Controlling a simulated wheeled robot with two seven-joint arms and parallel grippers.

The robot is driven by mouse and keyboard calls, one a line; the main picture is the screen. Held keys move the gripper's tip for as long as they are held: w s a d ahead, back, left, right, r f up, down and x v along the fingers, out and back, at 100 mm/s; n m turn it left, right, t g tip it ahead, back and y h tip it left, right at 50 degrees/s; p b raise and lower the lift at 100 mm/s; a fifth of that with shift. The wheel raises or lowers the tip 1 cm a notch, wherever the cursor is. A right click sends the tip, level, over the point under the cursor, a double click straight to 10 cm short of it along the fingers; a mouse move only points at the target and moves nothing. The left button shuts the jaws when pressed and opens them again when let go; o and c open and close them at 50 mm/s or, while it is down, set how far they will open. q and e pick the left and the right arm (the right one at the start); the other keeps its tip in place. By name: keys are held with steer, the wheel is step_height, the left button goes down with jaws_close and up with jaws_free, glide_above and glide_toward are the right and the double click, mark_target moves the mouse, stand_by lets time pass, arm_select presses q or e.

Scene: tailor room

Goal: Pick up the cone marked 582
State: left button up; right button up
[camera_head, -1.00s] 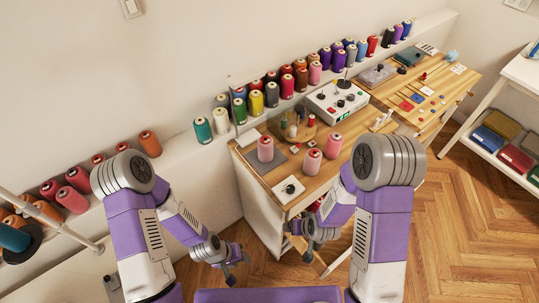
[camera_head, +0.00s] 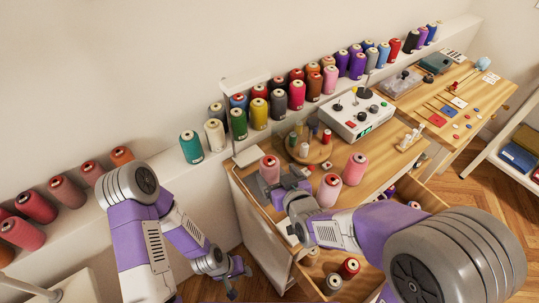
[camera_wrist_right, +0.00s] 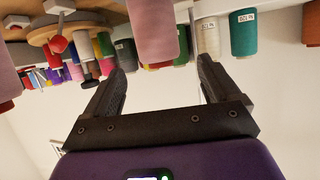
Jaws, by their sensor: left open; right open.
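Three pink cones stand upright on the wooden table: a left one (camera_head: 270,169), a front one (camera_head: 328,191) and a right one (camera_head: 354,169). No number on them is readable, so I cannot tell which cone is marked 582. My right gripper (camera_head: 284,187) is open, low over the table close to the left and front pink cones. In the right wrist view, a pink cone (camera_wrist_right: 153,28) hangs inverted in the picture, ahead of the gap between the open fingers (camera_wrist_right: 158,75); nothing is held. My left gripper (camera_head: 235,278) is open and empty, low in front of the table.
A ledge behind carries many coloured cones, including a teal one (camera_head: 191,147) and a cream one (camera_head: 215,135). A white control box (camera_head: 352,118) and a round spool stand (camera_head: 308,147) sit behind the pink cones. An open drawer (camera_head: 345,270) with spools is below.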

mark_target(269, 162)
steer(key=shift+w, duration=0.4)
steer(key=shift+w+a, duration=0.15)
steer(key=shift+w, duration=0.25)
steer(key=shift+w+a+f+p, duration=0.15)
steer(key=shift+a+f+p, duration=0.1)
steer(key=shift+p, duration=0.1)
steer(key=b+x, duration=0.2)
steer(key=x, duration=0.2)
steer(key=shift+w+f, duration=0.2)
steer(key=shift+w, duration=0.15)
steer(key=shift+w+a+f, duration=0.1)
steer(key=shift+w+a, duration=0.05)
steer(key=shift+w, duration=0.25)
arm_select(q)
steer(key=shift+w+f, duration=0.15)
steer(key=shift+f, duration=0.4)
arm_select(e)
steer(key=c, duration=1.2)
